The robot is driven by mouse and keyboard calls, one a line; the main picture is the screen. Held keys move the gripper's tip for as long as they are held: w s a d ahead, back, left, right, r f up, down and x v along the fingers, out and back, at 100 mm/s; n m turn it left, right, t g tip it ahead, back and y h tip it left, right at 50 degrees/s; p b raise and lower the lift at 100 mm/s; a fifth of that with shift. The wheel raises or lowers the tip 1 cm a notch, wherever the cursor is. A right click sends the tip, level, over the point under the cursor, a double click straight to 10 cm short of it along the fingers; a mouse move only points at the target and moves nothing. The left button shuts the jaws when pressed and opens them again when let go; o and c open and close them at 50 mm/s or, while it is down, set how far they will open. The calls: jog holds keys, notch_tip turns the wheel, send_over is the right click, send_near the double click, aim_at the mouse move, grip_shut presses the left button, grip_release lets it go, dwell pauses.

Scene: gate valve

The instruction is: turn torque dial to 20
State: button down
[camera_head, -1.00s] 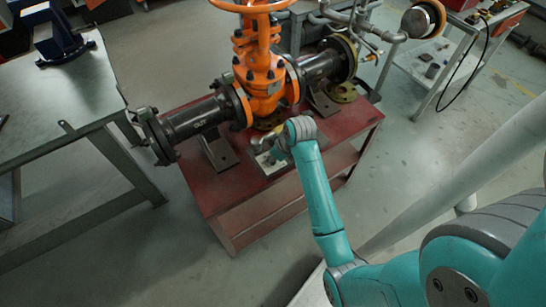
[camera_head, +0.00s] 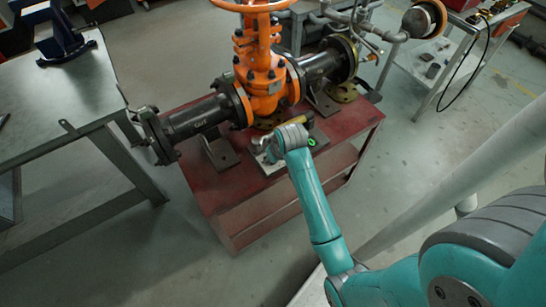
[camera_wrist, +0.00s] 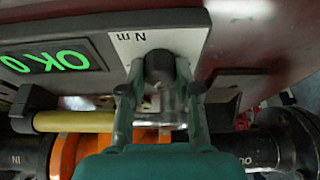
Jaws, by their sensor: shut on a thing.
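The torque dial (camera_wrist: 160,67) is a dark round knob on a pale panel marked "N m" (camera_wrist: 120,48). A dark display (camera_wrist: 50,62) beside it shows green characters that look like "OK" and "0". My gripper (camera_wrist: 159,85) has its two teal fingers shut on the dial, one on each side. Any dial scale is hidden. In the head view my gripper (camera_head: 266,148) is at the panel on the red bench (camera_head: 235,195), and the display (camera_head: 311,142) glows green to the right of my wrist.
An orange gate valve (camera_head: 262,75) with black flanged pipes stands behind the panel. A yellow-handled tool (camera_wrist: 75,121) lies close to my fingers, between panel and valve. A grey table (camera_head: 60,100) stands at left. Floor in front of the bench is clear.

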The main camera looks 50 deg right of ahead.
jog(key=c, duration=0.8)
grip_release()
jog(key=shift+r, duration=0.1)
jog(key=v, duration=1.2)
jog(key=shift+s, duration=0.1)
